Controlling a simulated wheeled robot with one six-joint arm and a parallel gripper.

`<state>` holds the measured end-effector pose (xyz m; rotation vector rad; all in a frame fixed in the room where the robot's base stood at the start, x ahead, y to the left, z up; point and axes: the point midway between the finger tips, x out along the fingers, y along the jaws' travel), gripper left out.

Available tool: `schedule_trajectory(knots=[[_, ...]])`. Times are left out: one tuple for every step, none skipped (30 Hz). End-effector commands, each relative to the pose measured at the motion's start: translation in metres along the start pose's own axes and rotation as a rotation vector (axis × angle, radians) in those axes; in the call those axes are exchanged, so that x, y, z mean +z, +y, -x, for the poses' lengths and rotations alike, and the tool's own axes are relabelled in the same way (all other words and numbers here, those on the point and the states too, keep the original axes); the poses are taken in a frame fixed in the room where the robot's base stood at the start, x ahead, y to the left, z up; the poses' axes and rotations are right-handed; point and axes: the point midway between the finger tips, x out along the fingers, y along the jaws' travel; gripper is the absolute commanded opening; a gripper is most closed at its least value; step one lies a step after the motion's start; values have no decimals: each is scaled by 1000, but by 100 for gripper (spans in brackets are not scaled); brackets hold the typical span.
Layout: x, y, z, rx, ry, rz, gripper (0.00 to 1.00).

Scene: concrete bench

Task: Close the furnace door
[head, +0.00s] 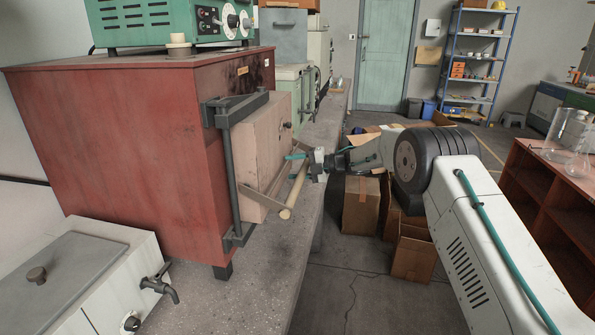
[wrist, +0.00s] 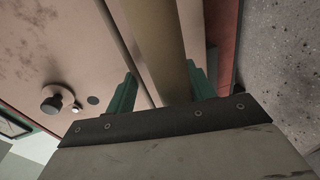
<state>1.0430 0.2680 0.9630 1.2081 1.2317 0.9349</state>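The red furnace (head: 110,130) stands on the bench at the left. Its pale pinkish door (head: 262,150) hangs on a dark hinge frame (head: 233,175) at its front. The door looks near the furnace face; I cannot tell whether a gap remains. A round wooden handle bar (head: 294,192) sticks out from the door on brackets. My gripper (head: 294,166) is at the bar's far end, fingers towards the door. In the wrist view the green fingers (wrist: 160,88) are apart, with the bar (wrist: 158,40) running between them. Contact with the bar is unclear.
A green instrument (head: 170,22) sits on top of the furnace. A grey-lidded bath with a tap (head: 80,285) stands in front of it. Cardboard boxes (head: 361,203) lie on the floor beside the bench. The concrete bench top (head: 265,270) is clear below the door.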

Motion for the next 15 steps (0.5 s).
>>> schedule_trajectory(knots=[[-1, 1, 0, 2, 3, 0, 46], [0, 0, 1, 2, 1, -1, 46], [1, 0, 3, 2, 0, -2, 46], [1, -1, 4, 1, -2, -3, 46], [2, -2, 5, 1, -3, -3, 46], [2, -2, 7, 0, -4, -4, 46], [2, -3, 7, 0, -5, -4, 46], [3, -3, 8, -1, -6, -5, 46], [3, -4, 9, -1, -7, -5, 46], [3, -4, 9, -1, -7, -5, 46], [3, -4, 9, -1, -7, -6, 46], [3, -4, 9, -2, -7, -6, 46], [3, -5, 9, -2, -7, -6, 46], [3, -5, 9, -2, -7, -6, 46], [3, -5, 8, -3, -7, -6, 46]])
